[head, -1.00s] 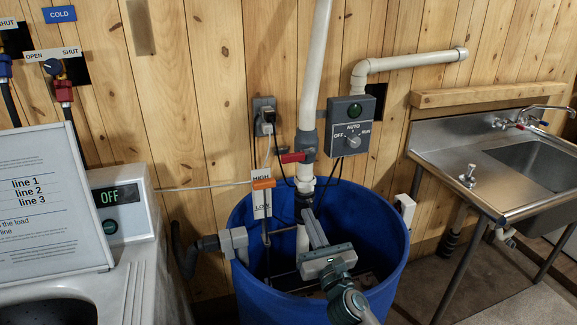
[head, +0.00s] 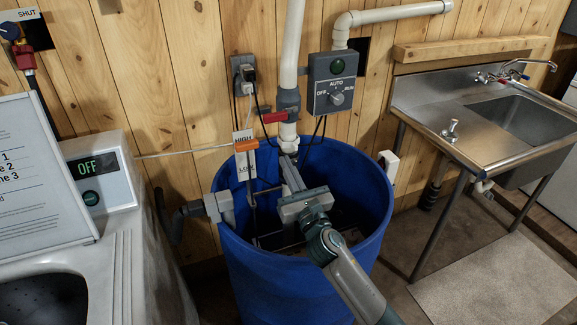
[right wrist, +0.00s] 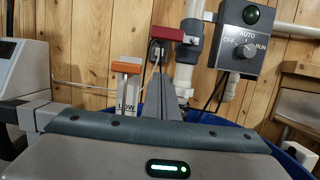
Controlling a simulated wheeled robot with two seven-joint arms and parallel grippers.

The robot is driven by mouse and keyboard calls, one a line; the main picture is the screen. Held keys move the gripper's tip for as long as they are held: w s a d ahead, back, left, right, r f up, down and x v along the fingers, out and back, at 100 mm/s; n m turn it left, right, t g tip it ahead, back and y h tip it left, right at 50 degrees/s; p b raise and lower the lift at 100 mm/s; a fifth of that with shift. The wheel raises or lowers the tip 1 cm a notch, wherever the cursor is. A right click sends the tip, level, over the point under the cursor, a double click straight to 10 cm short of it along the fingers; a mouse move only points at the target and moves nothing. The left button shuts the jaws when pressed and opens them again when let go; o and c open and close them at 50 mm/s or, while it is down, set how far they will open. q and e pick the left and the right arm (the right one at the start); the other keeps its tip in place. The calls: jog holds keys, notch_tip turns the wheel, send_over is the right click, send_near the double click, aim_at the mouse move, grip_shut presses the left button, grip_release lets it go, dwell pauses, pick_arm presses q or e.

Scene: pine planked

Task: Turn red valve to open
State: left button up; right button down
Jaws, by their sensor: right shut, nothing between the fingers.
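The red valve handle (head: 275,117) juts left, level, from a grey valve body (head: 288,103) on an upright white pipe above the blue barrel. It is across the pipe. The handle also shows in the right wrist view (right wrist: 167,34), at the top middle. My right gripper (head: 286,161) is over the barrel, below the handle and apart from it. Its fingers (right wrist: 181,72) are together and empty, pointing up toward the handle in the right wrist view. My left gripper is in neither view.
The blue barrel (head: 345,228) surrounds the space under my right gripper. A HIGH/LOW float gauge with an orange marker (head: 246,145) stands left of the valve. A control box (head: 333,82) hangs right of it. A steel sink (head: 470,130) is at right, a washer (head: 105,175) at left.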

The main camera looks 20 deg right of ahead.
aim_at(281, 114)
jog(key=w+r+p, duration=0.4)
jog(key=w+r, duration=0.1)
jog(key=w, duration=0.2)
jog(key=shift+w+a+r+p, duration=0.15)
jog(key=shift+w+r+p, duration=0.05)
jog(key=shift+r+p, duration=0.2)
jog(key=shift+w, duration=0.1)
